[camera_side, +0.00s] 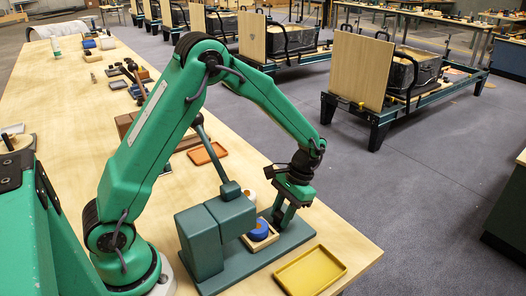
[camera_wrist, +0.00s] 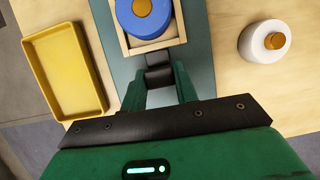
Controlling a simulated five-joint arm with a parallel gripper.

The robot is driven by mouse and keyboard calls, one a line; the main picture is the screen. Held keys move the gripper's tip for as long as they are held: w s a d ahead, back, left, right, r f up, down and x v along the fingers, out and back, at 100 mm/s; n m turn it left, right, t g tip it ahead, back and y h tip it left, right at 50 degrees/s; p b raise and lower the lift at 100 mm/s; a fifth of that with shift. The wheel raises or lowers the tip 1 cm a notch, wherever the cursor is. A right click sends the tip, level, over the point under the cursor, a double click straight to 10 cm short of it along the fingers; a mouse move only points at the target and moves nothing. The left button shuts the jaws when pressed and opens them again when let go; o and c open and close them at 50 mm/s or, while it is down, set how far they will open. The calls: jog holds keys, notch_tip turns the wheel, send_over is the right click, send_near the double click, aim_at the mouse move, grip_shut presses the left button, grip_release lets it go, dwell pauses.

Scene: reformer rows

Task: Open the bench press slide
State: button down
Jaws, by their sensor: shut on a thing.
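The bench press (camera_side: 205,245) is a dark green block on a flat green base, with a lever rising behind it. Its slide (camera_side: 268,243) is a pale wooden tray, at least partly out in front of the block. A blue round piece (camera_side: 258,230) with an orange knob sits in it. In the wrist view the slide (camera_wrist: 150,47) and blue piece (camera_wrist: 143,22) are cut off at the top. My gripper (camera_side: 284,222) is at the slide's front, pointing down. In the wrist view my gripper (camera_wrist: 159,84) is shut on the slide's dark handle (camera_wrist: 158,75), between its fingers.
A yellow tray (camera_side: 310,271) lies beside the press base, at left in the wrist view (camera_wrist: 65,72). A white round jar with an orange knob (camera_wrist: 265,43) stands on the other side. An orange tray (camera_side: 207,153) lies farther back. The bench edge is close to my gripper.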

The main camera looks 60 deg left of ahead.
jog(key=w, duration=0.4)
jog(key=c, duration=1.1)
grip_release()
jog(key=shift+r, duration=0.15)
jog(key=v, duration=0.7)
jog(key=shift+w+r, duration=0.15)
jog(key=shift+r, duration=0.1)
